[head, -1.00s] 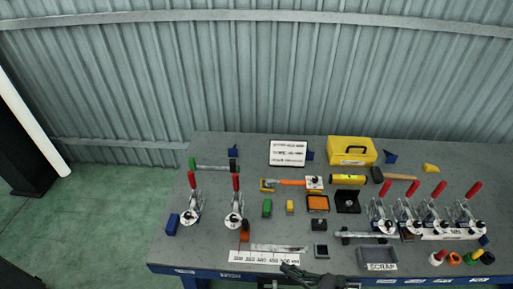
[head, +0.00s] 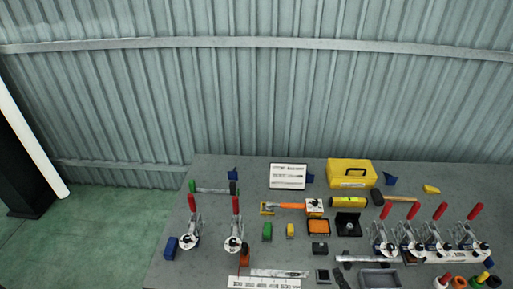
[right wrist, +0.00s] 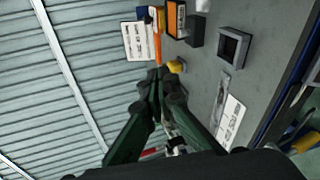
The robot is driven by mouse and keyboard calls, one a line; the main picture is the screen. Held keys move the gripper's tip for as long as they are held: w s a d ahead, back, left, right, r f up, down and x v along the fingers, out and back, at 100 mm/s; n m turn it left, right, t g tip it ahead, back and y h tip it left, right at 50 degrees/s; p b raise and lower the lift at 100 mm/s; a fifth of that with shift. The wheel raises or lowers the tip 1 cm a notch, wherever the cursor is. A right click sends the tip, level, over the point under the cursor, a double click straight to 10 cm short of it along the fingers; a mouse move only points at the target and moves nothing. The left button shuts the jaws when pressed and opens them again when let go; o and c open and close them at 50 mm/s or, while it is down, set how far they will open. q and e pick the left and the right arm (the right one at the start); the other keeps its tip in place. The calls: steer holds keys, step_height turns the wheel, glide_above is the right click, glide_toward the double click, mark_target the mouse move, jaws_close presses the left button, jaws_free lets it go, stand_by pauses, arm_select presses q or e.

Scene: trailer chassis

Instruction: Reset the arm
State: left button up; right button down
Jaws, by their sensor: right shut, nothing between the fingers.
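My right gripper (right wrist: 160,78) shows in the right wrist view with its two dark green fingers drawn together at the tips. It is shut and holds nothing. It appears above the grey workbench (head: 215,268), with the bench items beyond its tips. In the head view, at most a small dark bit of it shows at the bottom edge. My left gripper is not in view.
Red-handled clamps (head: 235,230) stand at left and right on the bench. A yellow toolbox (head: 352,173) sits at the back, near a white sheet (head: 287,176). A small grey box (right wrist: 234,46) and several tools lie mid-bench. A corrugated wall rises behind.

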steer(key=s+d+f+m+g+h, duration=0.3)
steer(key=s+d+f+m+g, duration=0.2)
steer(key=s+d+f+m, duration=0.45)
steer(key=s+a+f+m+g, duration=0.1)
steer(key=s+a+m+g, duration=0.3)
steer(key=s+m, duration=0.75)
step_height(320, 180, down, 34)
steer(key=s+n+g+y+b, duration=0.1)
steer(key=s+g+b, duration=0.15)
steer(key=b, duration=0.25)
steer(key=s+f+g+b, duration=0.2)
steer(key=s+f+b, duration=0.3)
steer(key=s+f, duration=1.6)
step_height(320, 180, down, 3)
steer(key=shift+a+r+n, duration=0.1)
steer(key=shift+a+n, duration=0.2)
